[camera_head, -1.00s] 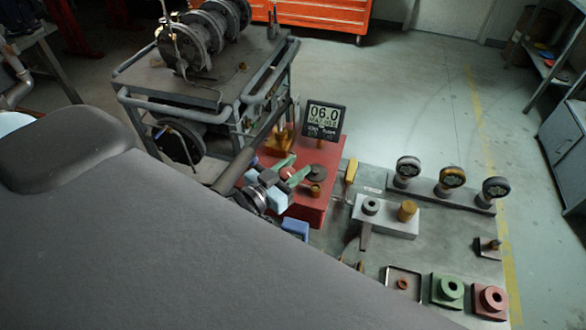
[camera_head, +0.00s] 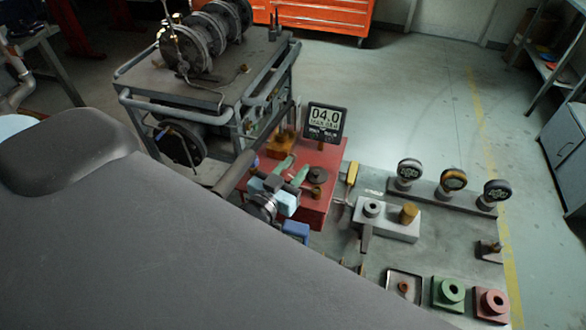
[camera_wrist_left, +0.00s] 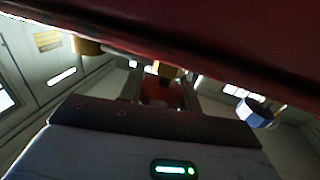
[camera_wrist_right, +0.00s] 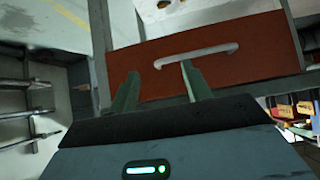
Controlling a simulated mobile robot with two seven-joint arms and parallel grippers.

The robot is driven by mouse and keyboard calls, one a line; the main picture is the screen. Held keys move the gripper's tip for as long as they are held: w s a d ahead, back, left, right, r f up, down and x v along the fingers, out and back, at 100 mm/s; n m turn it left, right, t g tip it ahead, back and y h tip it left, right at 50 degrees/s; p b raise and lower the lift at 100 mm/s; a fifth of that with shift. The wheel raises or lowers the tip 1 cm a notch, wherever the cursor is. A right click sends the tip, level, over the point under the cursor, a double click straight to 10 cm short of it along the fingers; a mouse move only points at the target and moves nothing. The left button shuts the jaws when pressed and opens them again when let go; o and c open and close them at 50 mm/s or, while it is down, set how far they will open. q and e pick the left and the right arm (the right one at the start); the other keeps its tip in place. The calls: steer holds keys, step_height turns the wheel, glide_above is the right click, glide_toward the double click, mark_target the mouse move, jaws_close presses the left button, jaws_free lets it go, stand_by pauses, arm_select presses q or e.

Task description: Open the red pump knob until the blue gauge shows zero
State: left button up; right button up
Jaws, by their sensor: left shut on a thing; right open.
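My right gripper (camera_wrist_right: 160,82) is open and empty in the right wrist view, in front of an orange-red drawer front with a pale handle. I cannot make it out in the head view.
A dark round fitting (camera_head: 318,175) sits on the pump, right of my left gripper. A yellow-handled tool (camera_head: 351,172) lies beside it. Three round gauges (camera_head: 453,180) stand on the bench at right. Green (camera_head: 448,293) and red (camera_head: 492,303) blocks lie at its near edge.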

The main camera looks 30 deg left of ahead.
arm_select(q)
steer(key=o, duration=1)
steer(key=shift+c, duration=0.2)
steer(key=shift+s+f, duration=0.15)
steer(key=shift+s, duration=0.4)
steer(key=s+b, duration=0.1)
steer(key=s, duration=0.5)
steer(key=shift+s, duration=0.4)
arm_select(e)
steer(key=shift+s+a+f+g, duration=0.25)
steer(key=shift+s+f+g, duration=0.05)
steer(key=shift+s+f, duration=0.65)
